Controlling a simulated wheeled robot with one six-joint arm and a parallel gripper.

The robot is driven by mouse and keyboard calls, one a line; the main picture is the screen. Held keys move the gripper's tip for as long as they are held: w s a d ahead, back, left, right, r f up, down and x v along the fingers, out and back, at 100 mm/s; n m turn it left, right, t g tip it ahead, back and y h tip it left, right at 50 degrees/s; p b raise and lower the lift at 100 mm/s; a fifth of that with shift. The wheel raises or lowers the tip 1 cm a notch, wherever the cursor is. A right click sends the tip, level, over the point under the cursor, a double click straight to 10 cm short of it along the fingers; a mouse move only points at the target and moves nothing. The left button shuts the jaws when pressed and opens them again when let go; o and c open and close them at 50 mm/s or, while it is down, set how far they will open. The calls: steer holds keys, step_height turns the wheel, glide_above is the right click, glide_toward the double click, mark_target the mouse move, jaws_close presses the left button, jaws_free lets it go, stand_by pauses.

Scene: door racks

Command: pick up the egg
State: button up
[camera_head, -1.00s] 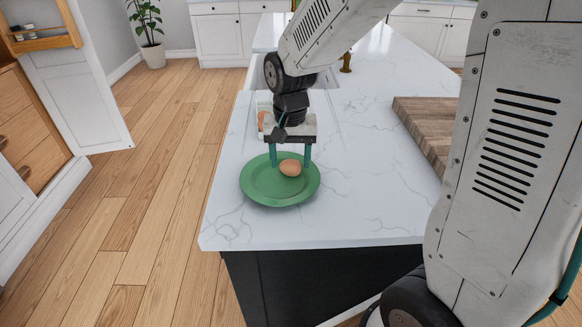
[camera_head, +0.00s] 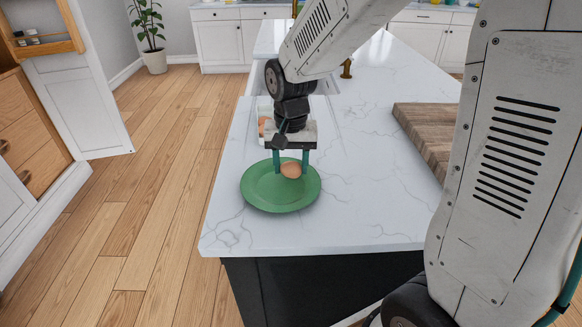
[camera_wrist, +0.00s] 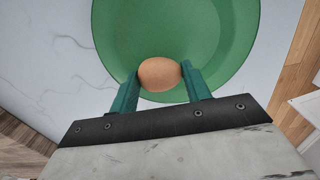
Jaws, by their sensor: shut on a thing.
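A brown egg (camera_head: 291,170) is between the two teal fingers of my gripper (camera_head: 291,168), over the green plate (camera_head: 262,193). In the wrist view the egg (camera_wrist: 160,74) touches both fingers of my gripper (camera_wrist: 160,78), which is shut on it. The plate (camera_wrist: 180,25) lies behind the egg in that view. I cannot tell whether the egg still touches the plate.
The plate stands on a white marble counter (camera_head: 360,205) near its front left corner. A wooden cutting board (camera_head: 430,130) lies to the right. Another brown rounded object (camera_head: 262,126) is partly hidden behind my gripper. A wood floor (camera_head: 150,200) is left.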

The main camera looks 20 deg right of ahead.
step_height(320, 180, up, 3)
steer(key=shift+f, duration=0.15)
steer(key=s, duration=0.5)
steer(key=s+d+r, duration=0.1)
steer(key=s, duration=0.4)
steer(key=s+d, duration=0.1)
steer(key=s, duration=0.4)
steer(key=shift+s+d+r, duration=0.15)
steer(key=shift+s+d, duration=0.05)
steer(key=w+d+r, duration=0.1)
steer(key=w+d, duration=0.1)
steer(key=w, duration=2.2)
steer(key=w+d+r, duration=0.1)
steer(key=w+d, duration=0.1)
steer(key=w, duration=2.3)
steer(key=shift+w, duration=0.25)
steer(key=shift+f, duration=0.1)
steer(key=shift+f, duration=1.05)
steer(key=shift+f, duration=1.5)
